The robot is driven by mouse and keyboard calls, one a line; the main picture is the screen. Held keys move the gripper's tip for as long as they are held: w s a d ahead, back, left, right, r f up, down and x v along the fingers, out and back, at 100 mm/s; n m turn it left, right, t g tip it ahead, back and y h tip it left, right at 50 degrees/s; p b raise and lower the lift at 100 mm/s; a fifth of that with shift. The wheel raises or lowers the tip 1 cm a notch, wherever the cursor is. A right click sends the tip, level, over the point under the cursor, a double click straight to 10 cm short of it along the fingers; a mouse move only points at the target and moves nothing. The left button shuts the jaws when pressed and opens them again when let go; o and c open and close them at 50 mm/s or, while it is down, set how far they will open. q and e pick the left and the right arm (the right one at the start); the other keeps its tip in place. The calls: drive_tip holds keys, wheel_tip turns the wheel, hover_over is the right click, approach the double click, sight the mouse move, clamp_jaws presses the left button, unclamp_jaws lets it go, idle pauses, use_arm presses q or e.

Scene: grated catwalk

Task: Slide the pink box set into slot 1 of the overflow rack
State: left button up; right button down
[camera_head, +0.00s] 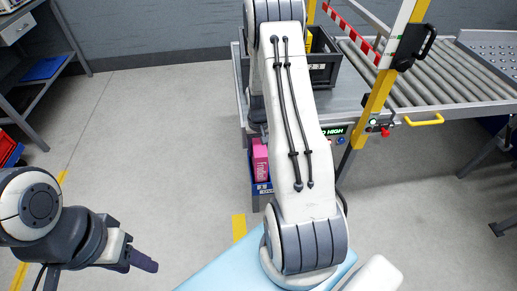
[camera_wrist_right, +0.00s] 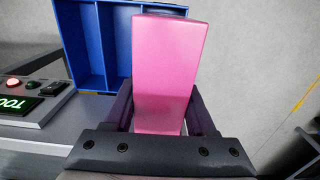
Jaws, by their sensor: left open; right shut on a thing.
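The pink box set (camera_wrist_right: 168,70) stands between the two fingers of my right gripper (camera_wrist_right: 162,112), which is shut on it, in the right wrist view. Behind it is the blue overflow rack (camera_wrist_right: 83,40) with upright dividers; the box covers part of its right side. I cannot tell whether the box is inside a slot or in front of it. In the head view a pink box (camera_head: 260,158) shows at the blue rack (camera_head: 258,196), beside my right arm, which hides the right gripper. My left gripper (camera_head: 140,260) is open and empty over the floor at lower left.
A grey shelf (camera_head: 45,70) is at far left. The floor between is clear.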

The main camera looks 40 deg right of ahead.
sight(259, 141)
drive_tip(key=shift+f, duration=0.55)
unclamp_jaws()
idle(0.4)
drive_tip(key=shift+r+p, duration=3.15)
drive_tip(key=shift+r, duration=0.9)
